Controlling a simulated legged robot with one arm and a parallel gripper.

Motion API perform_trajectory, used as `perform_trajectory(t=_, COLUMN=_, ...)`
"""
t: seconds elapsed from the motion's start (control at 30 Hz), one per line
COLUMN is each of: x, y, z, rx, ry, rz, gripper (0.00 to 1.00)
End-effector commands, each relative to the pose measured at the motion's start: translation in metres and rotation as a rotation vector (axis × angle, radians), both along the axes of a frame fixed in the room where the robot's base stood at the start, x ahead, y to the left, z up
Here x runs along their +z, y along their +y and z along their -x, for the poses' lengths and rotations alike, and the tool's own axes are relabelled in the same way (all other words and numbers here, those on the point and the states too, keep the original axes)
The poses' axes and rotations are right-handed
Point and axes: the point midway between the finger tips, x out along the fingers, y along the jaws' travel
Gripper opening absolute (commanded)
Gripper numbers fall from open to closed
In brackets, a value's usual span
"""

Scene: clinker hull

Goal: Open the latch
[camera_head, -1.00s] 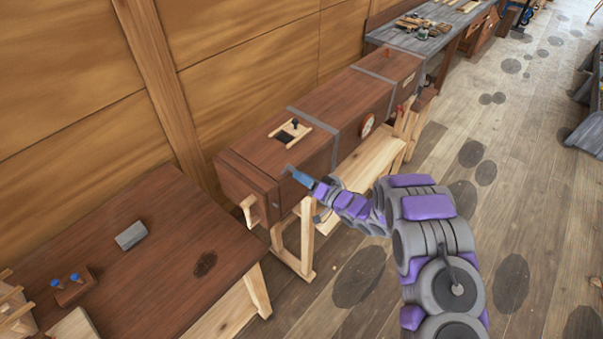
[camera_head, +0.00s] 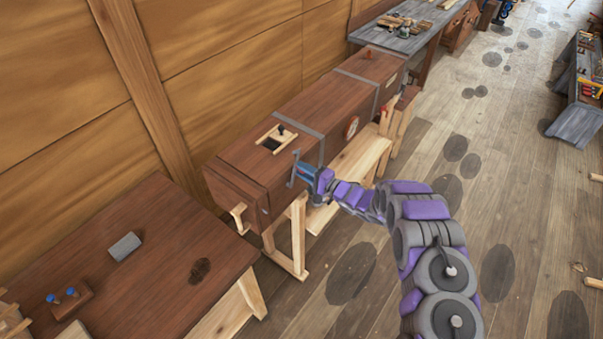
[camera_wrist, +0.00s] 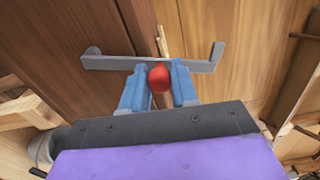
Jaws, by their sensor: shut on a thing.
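The latch is a grey metal bar (camera_wrist: 150,64) with upturned ends, set against the long dark wooden box (camera_head: 262,150). A red knob (camera_wrist: 159,76) sits at the middle of the bar in the wrist view. My gripper (camera_wrist: 158,82) has its two blue fingers on either side of the red knob, shut on it. In the head view my gripper (camera_head: 304,174) is at the near front of the box, and the grey bar (camera_head: 293,170) shows upright beside its fingers. The red knob is hidden there.
The box stands on pale wooden trestles (camera_head: 299,240). A pale frame with a dark knob (camera_head: 276,137) lies on its top. A brown table (camera_head: 165,250) with a grey block (camera_head: 125,246) stands at the left. Open floor (camera_head: 400,285) lies at the right.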

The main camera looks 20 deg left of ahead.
Motion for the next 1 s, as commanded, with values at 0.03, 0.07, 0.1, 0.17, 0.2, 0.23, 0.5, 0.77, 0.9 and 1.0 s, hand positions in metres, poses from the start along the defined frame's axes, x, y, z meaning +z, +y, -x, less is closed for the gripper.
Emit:
perform_trajectory(t=0.03, x=-0.0037, y=-0.0008, z=-0.0001, rx=0.0, ry=0.019, rz=-0.004, gripper=0.0)
perform_trajectory(t=0.07, x=-0.0042, y=-0.0011, z=-0.0007, rx=0.0, ry=0.029, rz=-0.007, gripper=0.0)
perform_trajectory(t=0.1, x=-0.0046, y=-0.0013, z=-0.0014, rx=0.0, ry=0.041, rz=-0.012, gripper=0.0)
perform_trajectory(t=0.17, x=-0.0051, y=-0.0017, z=-0.0021, rx=0.0, ry=0.053, rz=-0.016, gripper=0.0)
perform_trajectory(t=0.2, x=-0.0053, y=-0.0019, z=-0.0026, rx=0.0, ry=0.06, rz=-0.02, gripper=0.0)
perform_trajectory(t=0.23, x=-0.0055, y=-0.002, z=-0.0028, rx=0.0, ry=0.064, rz=-0.021, gripper=0.0)
perform_trajectory(t=0.5, x=-0.0059, y=-0.0021, z=-0.0032, rx=0.002, ry=0.077, rz=-0.024, gripper=0.0)
perform_trajectory(t=0.77, x=-0.006, y=-0.0018, z=-0.0028, rx=0.003, ry=0.076, rz=-0.024, gripper=0.33)
perform_trajectory(t=0.9, x=-0.0049, y=-0.0018, z=-0.0031, rx=0.002, ry=0.074, rz=-0.025, gripper=0.47)
perform_trajectory(t=1.0, x=-0.0041, y=-0.002, z=-0.0032, rx=0.002, ry=0.073, rz=-0.026, gripper=0.53)
